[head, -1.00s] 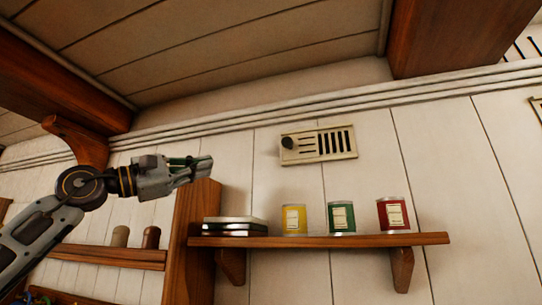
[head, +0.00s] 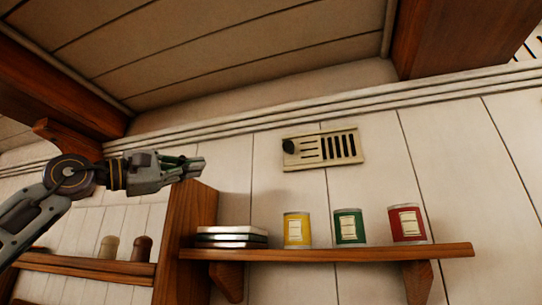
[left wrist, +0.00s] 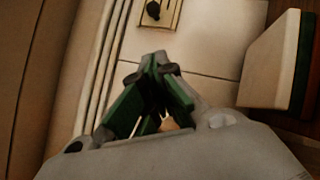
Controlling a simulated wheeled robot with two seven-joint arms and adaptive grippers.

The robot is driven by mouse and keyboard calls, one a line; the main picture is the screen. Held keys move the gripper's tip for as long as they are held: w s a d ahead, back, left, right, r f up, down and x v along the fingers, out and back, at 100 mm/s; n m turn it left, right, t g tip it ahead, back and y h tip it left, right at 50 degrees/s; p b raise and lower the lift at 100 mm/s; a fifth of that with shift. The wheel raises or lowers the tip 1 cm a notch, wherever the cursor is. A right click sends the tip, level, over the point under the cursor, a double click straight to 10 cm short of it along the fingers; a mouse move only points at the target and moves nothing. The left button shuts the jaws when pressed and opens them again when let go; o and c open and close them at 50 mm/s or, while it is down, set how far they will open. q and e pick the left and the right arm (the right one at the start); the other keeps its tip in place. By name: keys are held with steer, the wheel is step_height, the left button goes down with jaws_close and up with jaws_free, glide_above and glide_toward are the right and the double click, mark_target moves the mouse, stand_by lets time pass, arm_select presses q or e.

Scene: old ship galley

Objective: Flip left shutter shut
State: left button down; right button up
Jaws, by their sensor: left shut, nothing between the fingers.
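A cream vent plate (head: 309,163) is fixed on the white plank wall, with dark slots showing on its right part and thinner slits on its left. A dark round knob (head: 289,146) sits at its left end. The vent (left wrist: 172,8) and the knob (left wrist: 153,10) also show at the top of the left wrist view, cut off by the edge. My left gripper (head: 200,165) is left of the vent and apart from it, its fingers closed and empty, pointing right. Its fingertips (left wrist: 153,57) also show in the left wrist view. My right gripper is not in view.
Below the vent a wooden shelf (head: 340,254) holds a stack of books (head: 232,237), a yellow can (head: 297,230), a green can (head: 349,227) and a red can (head: 407,224). A wooden post (head: 187,235) stands below my left gripper. The wall around the vent is clear.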

arm_select(q)
steer(key=s+p+x, duration=0.1)
steer(key=p+x, duration=0.1)
steer(key=x, duration=0.5)
steer(key=d+p+x, duration=0.1)
steer(key=p+x, duration=0.2)
steer(key=x, duration=0.5)
steer(key=s+p+x, duration=0.1)
steer(key=p+x, duration=0.2)
steer(key=x, duration=0.4)
steer(key=shift+s+d+r, duration=0.15)
steer(key=shift+d+r, duration=0.3)
steer(key=shift+d, duration=0.05)
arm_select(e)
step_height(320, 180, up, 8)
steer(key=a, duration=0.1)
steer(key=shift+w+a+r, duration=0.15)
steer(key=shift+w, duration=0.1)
arm_select(q)
steer(key=shift+s, duration=0.1)
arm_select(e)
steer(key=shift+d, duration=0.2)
